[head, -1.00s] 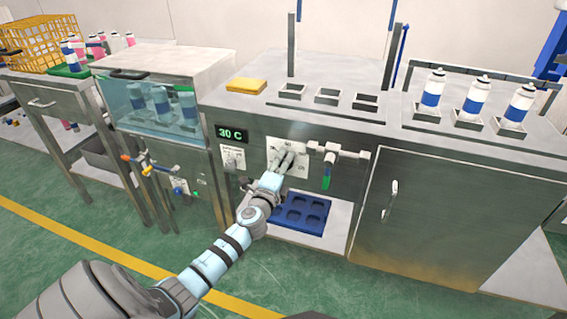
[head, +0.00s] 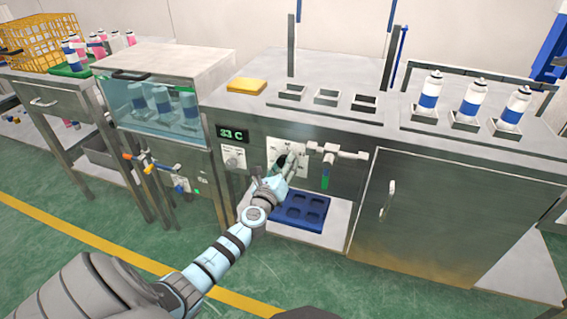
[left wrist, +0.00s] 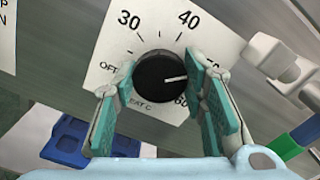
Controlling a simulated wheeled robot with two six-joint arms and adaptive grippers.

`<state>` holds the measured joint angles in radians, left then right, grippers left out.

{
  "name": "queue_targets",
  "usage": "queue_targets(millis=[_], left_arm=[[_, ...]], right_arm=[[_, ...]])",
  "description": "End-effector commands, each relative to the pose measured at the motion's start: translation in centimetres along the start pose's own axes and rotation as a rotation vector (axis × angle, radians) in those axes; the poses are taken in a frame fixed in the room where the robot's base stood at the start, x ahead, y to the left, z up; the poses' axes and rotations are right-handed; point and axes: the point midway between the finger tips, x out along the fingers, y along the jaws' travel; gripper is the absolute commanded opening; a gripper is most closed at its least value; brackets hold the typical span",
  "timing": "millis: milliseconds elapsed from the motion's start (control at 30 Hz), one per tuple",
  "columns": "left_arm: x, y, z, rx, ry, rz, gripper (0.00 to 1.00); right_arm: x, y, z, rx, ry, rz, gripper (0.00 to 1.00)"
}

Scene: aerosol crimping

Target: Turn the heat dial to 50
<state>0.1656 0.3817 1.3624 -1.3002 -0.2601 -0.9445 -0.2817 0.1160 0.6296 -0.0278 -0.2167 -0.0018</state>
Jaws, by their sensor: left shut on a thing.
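The heat dial is a round black knob (left wrist: 160,82) with a white pointer line, on a white scale plate (left wrist: 120,45). In the left wrist view OFF, 30, 40 and 60 show. The pointer aims right, past 40, toward a stretch of scale hidden by a finger. My left gripper (left wrist: 160,74) is shut on the dial, with one green-padded finger on each side. In the head view the left gripper (head: 281,165) reaches the plate on the cabinet front. A display (head: 232,134) above left reads about 33 C. My right gripper is not in view.
A valve with a green handle (head: 325,176) sits just right of the dial. A blue tray (head: 300,212) lies below on a shelf. A water bath with cans (head: 165,100) stands left.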

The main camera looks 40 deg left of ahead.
Motion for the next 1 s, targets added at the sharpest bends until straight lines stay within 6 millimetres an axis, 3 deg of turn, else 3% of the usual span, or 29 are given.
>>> queue_targets(millis=[400, 933, 967, 1000], left_arm=[[0.0, 0.0, -0.1, 0.194, 0.002, 0.000, 0.11], [0.0, 0.0, -0.1, 0.218, 0.002, 0.000, 0.11], [0.0, 0.0, -0.1, 0.218, 0.002, 0.000, 0.43], [0.0, 0.0, -0.1, 0.218, 0.002, 0.000, 0.50]], right_arm=[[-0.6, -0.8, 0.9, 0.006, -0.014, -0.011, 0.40], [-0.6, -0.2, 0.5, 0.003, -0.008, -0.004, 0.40], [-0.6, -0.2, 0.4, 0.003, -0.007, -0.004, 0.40], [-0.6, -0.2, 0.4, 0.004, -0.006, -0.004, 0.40]])
